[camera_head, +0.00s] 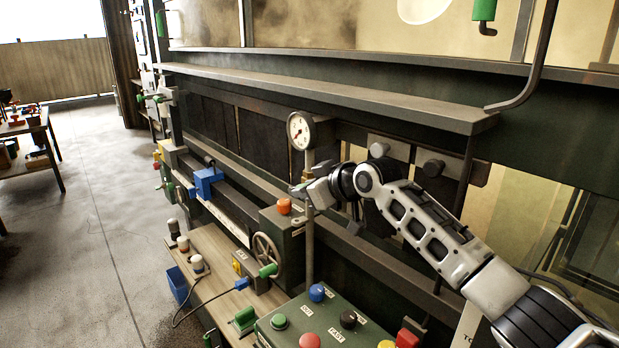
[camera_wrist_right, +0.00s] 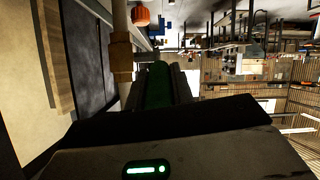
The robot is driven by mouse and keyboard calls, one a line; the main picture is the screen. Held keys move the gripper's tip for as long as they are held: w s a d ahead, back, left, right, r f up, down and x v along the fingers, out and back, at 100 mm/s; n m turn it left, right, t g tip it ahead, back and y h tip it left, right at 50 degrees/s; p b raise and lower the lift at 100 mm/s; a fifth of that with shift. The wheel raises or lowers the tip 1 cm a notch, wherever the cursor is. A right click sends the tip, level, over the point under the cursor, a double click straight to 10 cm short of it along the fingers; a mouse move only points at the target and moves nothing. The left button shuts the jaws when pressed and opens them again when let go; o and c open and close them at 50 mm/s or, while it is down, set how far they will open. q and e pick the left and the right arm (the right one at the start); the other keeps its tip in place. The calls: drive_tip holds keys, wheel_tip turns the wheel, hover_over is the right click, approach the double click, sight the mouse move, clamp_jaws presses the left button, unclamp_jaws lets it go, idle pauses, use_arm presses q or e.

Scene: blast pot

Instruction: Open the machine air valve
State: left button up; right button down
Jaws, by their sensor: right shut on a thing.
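My right gripper (camera_head: 304,190) is beside the vertical pipe (camera_head: 309,245) below the round gauge (camera_head: 300,131) in the head view. In the right wrist view its fingers (camera_wrist_right: 160,82) are closed around a dark green handle (camera_wrist_right: 157,88), which looks like the air valve's lever. A brass-coloured fitting (camera_wrist_right: 121,56) on the pale pipe (camera_wrist_right: 119,14) is close beside the fingers. In the head view the gripper hides the handle and most of the fitting, so how far the valve is turned cannot be told. My left gripper is out of view.
An orange knob (camera_head: 284,206) and a handwheel (camera_head: 266,253) are close below the gripper. A control panel (camera_head: 330,322) with coloured buttons stands in front. A long dark ledge (camera_head: 340,97) runs above. The floor (camera_head: 100,220) at left is clear.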

drive_tip(key=shift+w+a+r+g+h, duration=0.2)
drive_tip(key=shift+r+g+h, duration=0.2)
drive_tip(key=shift+g+h, duration=0.3)
drive_tip(key=shift+d, duration=0.1)
drive_tip(key=c, duration=1.2)
unclamp_jaws()
